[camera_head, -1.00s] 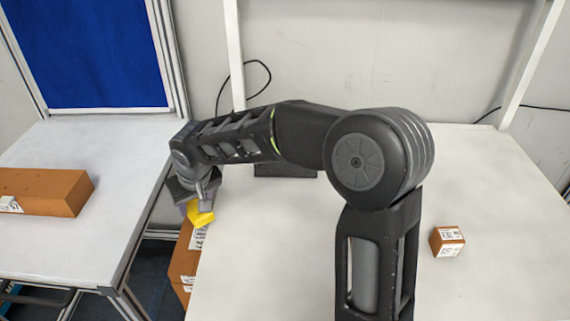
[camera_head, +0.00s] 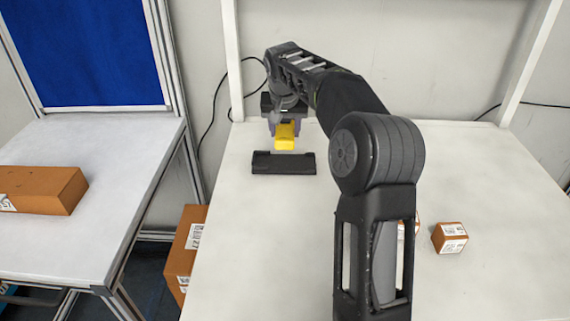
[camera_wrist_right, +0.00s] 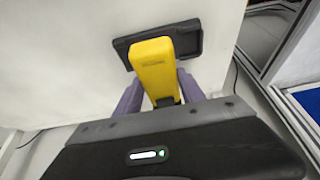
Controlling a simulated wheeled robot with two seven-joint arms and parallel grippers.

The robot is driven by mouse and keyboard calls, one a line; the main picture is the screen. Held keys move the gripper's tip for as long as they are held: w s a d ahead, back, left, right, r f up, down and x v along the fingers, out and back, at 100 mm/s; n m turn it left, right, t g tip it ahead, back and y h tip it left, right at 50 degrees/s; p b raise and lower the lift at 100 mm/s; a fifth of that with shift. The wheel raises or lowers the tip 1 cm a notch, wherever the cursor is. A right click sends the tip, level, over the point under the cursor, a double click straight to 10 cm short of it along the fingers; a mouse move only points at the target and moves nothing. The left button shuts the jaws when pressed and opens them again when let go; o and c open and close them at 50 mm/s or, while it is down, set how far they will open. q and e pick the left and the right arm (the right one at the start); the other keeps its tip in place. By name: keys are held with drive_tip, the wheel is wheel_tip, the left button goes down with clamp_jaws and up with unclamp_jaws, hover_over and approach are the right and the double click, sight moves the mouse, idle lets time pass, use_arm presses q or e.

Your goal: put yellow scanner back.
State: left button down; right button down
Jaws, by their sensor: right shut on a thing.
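The yellow scanner (camera_head: 285,137) is in my right gripper (camera_head: 284,125), held above the far part of the white table. In the right wrist view the scanner (camera_wrist_right: 153,65) sits between the gripper's purple fingers (camera_wrist_right: 161,98), which are shut on it. The black scanner holder (camera_head: 284,163) lies flat on the table, just in front of the scanner in the head view. In the right wrist view the holder (camera_wrist_right: 188,38) shows behind the scanner's far end. I cannot tell whether they touch. My left gripper is not in view.
A small brown box (camera_head: 449,238) stands on the white table (camera_head: 500,180) at right; another is mostly hidden behind my arm. A larger box (camera_head: 184,250) is beside the table's left edge. A brown box (camera_head: 42,190) lies on the left table.

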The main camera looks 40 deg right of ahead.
hover_over(285, 165)
drive_tip(key=s+a, duration=0.1)
drive_tip(key=shift+f+p, duration=0.4)
drive_tip(key=shift+f, duration=2.65)
wheel_tip(285, 165, down, 4)
drive_tip(key=shift+r+p, duration=0.25)
drive_tip(key=shift+p, duration=0.15)
drive_tip(key=shift+f, duration=0.15)
drive_tip(key=c, duration=1)
unclamp_jaws()
drive_tip(key=shift+f, duration=0.15)
drive_tip(key=shift+o, duration=0.2)
drive_tip(key=shift+s, duration=0.1)
